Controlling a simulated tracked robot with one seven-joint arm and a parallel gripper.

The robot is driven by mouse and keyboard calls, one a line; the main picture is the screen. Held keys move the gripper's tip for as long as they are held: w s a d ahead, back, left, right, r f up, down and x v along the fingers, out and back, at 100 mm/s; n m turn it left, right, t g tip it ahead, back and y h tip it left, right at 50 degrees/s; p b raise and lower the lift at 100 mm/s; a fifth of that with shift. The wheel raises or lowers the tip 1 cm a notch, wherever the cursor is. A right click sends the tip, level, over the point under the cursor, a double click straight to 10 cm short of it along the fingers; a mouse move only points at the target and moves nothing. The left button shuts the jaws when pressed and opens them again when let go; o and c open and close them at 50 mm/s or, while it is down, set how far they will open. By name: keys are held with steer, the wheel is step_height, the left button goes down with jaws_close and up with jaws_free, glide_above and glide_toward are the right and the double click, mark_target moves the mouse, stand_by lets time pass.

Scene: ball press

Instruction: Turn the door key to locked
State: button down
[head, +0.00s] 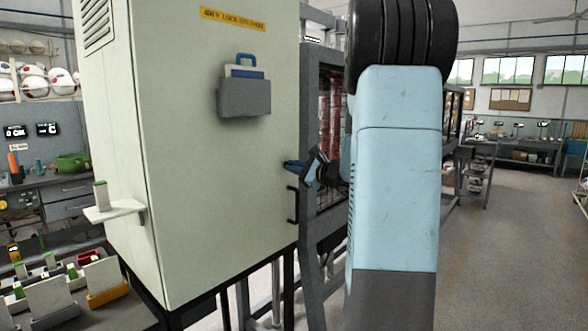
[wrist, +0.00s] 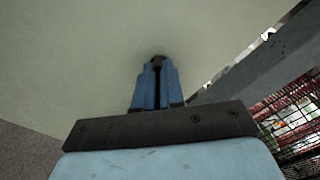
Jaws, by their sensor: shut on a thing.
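The pale grey-green cabinet door (head: 205,170) fills the left middle of the head view; its surface also spans the top of the wrist view (wrist: 80,70). My gripper (head: 288,164) is at the door's right edge, above the black door handle (head: 292,205). In the wrist view its two blue fingers (wrist: 157,85) are close together, shut on a small dark piece, the door key (wrist: 158,59), against the door. Most of the key is hidden by the fingers, and I cannot tell its turn angle.
A grey pocket (head: 245,100) with a blue-handled item hangs on the door under a yellow label (head: 233,19). A small shelf (head: 113,211) juts from the cabinet's left. A mesh-sided frame (head: 325,130) stands close on the right. Open floor (head: 510,230) lies further right.

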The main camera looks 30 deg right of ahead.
steer(key=shift+a+f, duration=0.1)
steer(key=m, duration=0.9)
steer(key=shift+m, duration=0.3)
stand_by(0.4)
steer(key=c, duration=1.2)
jaws_free()
steer(key=shift+c, duration=0.2)
steer(key=v, duration=1.3)
steer(key=shift+s+d, duration=0.2)
steer(key=shift+s, duration=0.15)
